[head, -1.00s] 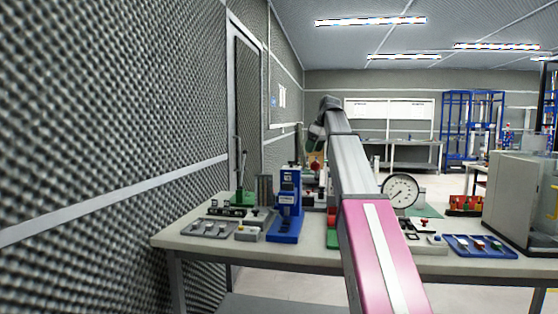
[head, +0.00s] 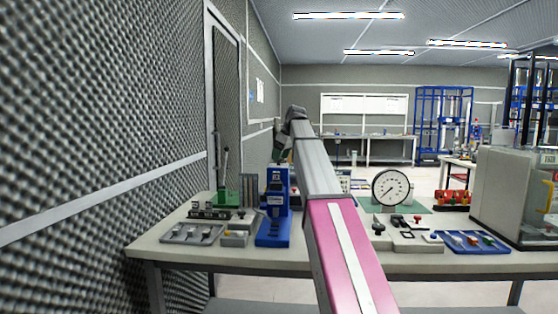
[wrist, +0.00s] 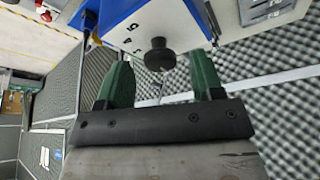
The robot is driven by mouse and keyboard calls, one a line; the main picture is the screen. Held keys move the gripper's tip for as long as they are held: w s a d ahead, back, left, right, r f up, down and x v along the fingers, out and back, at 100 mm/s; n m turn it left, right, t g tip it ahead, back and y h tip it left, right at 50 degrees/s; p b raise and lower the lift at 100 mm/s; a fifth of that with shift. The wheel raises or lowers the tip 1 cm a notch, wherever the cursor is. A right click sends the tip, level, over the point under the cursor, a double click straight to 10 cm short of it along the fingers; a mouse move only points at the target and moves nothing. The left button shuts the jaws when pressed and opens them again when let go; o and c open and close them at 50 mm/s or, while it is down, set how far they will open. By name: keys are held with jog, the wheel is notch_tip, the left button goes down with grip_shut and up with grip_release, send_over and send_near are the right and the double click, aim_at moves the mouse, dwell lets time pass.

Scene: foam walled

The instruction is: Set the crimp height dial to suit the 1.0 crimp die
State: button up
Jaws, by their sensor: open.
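A black round knob (wrist: 158,55) sits on a pale face of a blue-and-white unit (wrist: 165,22) in the wrist view. Printed numbers, including a 4 and a 5, show on that face to the left of the knob. My gripper (wrist: 161,62) is open, with one green finger on each side of the knob; I cannot tell whether either touches it. The knob's pointer mark cannot be made out. No 1.0 marking is readable on any die.
The bench (head: 160,248) holds a grey tray (head: 192,233) with several small parts at left. A dial gauge (head: 390,188) and a blue tray (head: 472,242) stand to the right. A large grey machine (head: 505,195) is at far right. A foam wall (head: 90,130) closes the left side.

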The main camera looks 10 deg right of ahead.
jog(key=shift+x, duration=1.05)
jog(key=c, duration=0.9)
